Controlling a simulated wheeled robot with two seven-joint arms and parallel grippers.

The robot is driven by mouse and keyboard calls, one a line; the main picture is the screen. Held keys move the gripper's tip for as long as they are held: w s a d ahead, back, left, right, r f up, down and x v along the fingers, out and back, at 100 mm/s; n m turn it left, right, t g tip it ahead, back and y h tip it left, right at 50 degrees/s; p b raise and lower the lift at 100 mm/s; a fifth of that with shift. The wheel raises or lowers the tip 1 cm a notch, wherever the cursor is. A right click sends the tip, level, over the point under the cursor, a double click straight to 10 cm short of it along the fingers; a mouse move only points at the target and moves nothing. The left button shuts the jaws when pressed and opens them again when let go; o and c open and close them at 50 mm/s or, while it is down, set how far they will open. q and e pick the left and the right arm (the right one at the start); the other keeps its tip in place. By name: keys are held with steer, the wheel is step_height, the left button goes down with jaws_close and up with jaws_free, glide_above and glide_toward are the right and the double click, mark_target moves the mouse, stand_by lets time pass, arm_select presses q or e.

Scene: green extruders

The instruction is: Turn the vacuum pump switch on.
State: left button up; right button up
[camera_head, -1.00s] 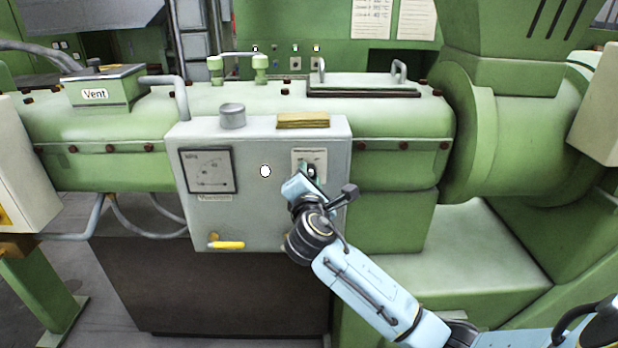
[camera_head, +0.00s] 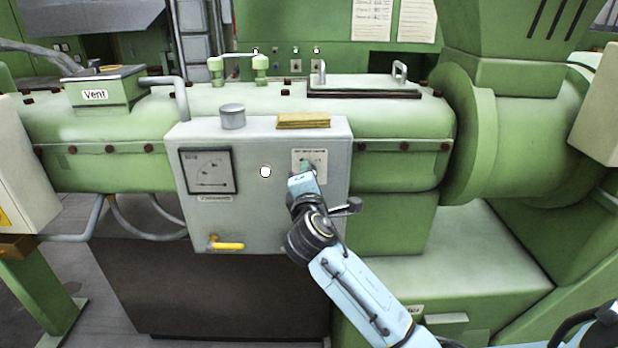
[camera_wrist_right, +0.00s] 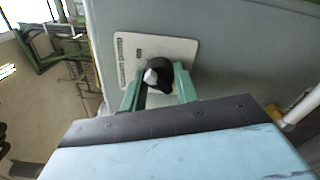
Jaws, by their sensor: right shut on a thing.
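The vacuum pump switch is a black knob with a white mark, and it shows in the right wrist view (camera_wrist_right: 158,74). It sits on a pale labelled plate (camera_head: 309,158) on the front of a grey control box (camera_head: 255,225). My right gripper (camera_wrist_right: 158,88) has its two green fingers on either side of the knob and is shut on it. In the head view my right gripper (camera_head: 303,170) reaches the plate from below and hides most of the knob. My left gripper is not in view.
The box also carries a square gauge (camera_head: 207,171), a white round button (camera_head: 265,171) and a yellow-handled valve (camera_head: 228,246). A grey cylinder (camera_head: 232,116) and a tan block (camera_head: 303,120) are on its top. Green extruder housings (camera_head: 400,165) stand behind and to the right.

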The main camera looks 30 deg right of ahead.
steer(key=o, duration=1)
steer(key=b+v, duration=0.1)
steer(key=v, duration=1.2)
steer(key=shift+s+a, duration=0.1)
steer(key=shift+s, duration=0.15)
